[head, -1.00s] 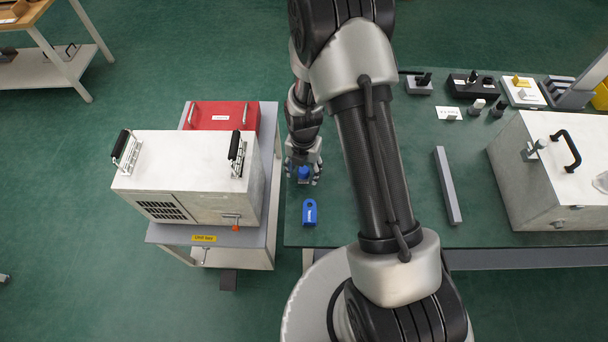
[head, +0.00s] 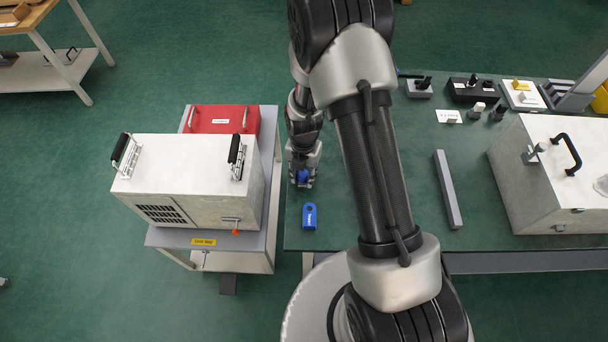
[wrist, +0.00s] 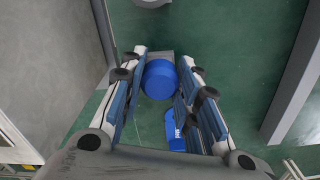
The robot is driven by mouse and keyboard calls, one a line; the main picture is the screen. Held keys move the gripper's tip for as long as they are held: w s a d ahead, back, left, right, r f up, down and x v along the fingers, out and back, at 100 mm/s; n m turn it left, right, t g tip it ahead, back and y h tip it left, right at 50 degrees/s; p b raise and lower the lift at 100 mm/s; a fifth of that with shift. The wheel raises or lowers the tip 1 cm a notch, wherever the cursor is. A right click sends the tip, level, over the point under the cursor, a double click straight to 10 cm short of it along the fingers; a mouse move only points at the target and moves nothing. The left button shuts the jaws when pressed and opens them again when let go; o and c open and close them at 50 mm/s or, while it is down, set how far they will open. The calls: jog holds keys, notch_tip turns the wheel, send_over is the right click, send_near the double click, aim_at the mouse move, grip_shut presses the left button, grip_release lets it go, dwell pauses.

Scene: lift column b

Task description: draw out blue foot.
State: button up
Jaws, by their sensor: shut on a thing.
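A round blue piece, the blue foot (head: 302,176), is at the left edge of the green bench top. In the wrist view the blue foot (wrist: 160,78) shows as a short cylinder with a grey block just beyond it. My gripper (head: 303,182) points down over it, with one finger on each side. In the wrist view my gripper (wrist: 166,82) is shut on the blue foot. How it joins the grey block is hidden. A separate blue labelled piece (head: 310,217) lies on the bench nearer the front; it also shows in the wrist view (wrist: 174,134).
A cart with a light metal box (head: 185,180) and a red case (head: 222,120) stands close left of my gripper. A grey bar (head: 448,188) lies on the bench to the right. A large metal box (head: 540,190) stands at the far right. Small parts line the back.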

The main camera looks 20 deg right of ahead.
aim_at(304, 173)
grip_shut()
jog(key=shift+w+r+p, duration=0.3)
jog(key=shift+r+p, duration=0.15)
jog(key=shift+r, duration=0.3)
dwell(0.4)
jog(key=shift+s+r+p, duration=0.3)
jog(key=shift+r, duration=0.2)
jog(key=shift+r+p, duration=1.05)
jog(key=shift+r, duration=0.45)
